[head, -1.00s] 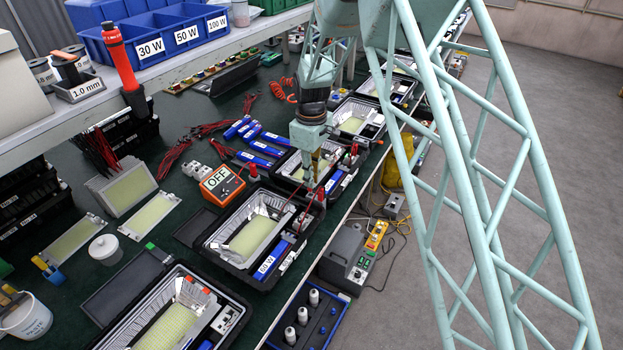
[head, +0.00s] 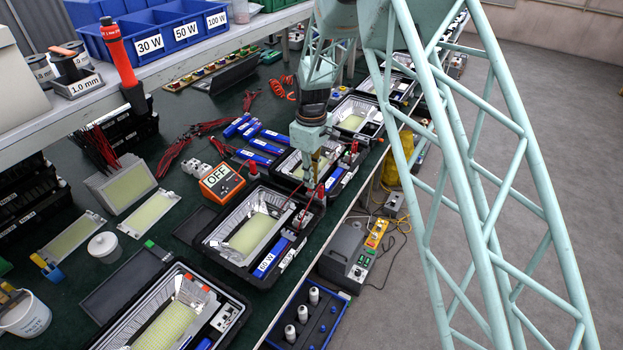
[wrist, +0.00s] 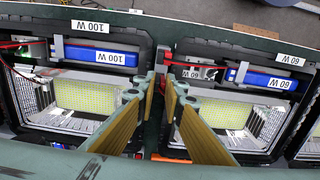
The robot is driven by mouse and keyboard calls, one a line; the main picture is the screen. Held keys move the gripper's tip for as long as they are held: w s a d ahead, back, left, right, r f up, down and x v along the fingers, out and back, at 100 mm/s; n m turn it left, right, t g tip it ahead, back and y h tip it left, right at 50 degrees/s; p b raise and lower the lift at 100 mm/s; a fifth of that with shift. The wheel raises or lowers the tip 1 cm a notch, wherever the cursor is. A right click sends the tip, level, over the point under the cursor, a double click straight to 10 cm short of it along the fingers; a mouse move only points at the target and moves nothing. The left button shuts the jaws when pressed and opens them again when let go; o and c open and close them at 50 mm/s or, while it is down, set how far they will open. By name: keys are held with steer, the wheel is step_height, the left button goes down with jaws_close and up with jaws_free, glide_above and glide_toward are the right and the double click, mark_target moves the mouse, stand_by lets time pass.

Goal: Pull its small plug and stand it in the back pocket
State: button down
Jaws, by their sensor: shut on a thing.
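My gripper (head: 318,178) is low over the gap between two open floodlight housings. The 60 W housing (head: 228,268) lies nearer in the head view, with a blue 60 W driver (head: 269,258). In the wrist view this driver (wrist: 262,77) is at the right, beside a white terminal block (wrist: 198,73) with red leads. I cannot tell which part is the back pocket.
A 100 W housing with a blue driver (wrist: 98,55) is at the left in the wrist view. An orange tester marked OFF (head: 221,183) stands beside the 60 W housing. Loose blue drivers (head: 260,146) lie behind. Another housing (head: 245,306) is in front.

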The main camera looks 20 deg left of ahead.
steer(key=shift+f, duration=0.35)
steer(key=c, duration=2.6)
jaws_free()
steer(key=shift+c, duration=0.2)
steer(key=shift+r, duration=0.15)
step_height(320, 180, up, 12)
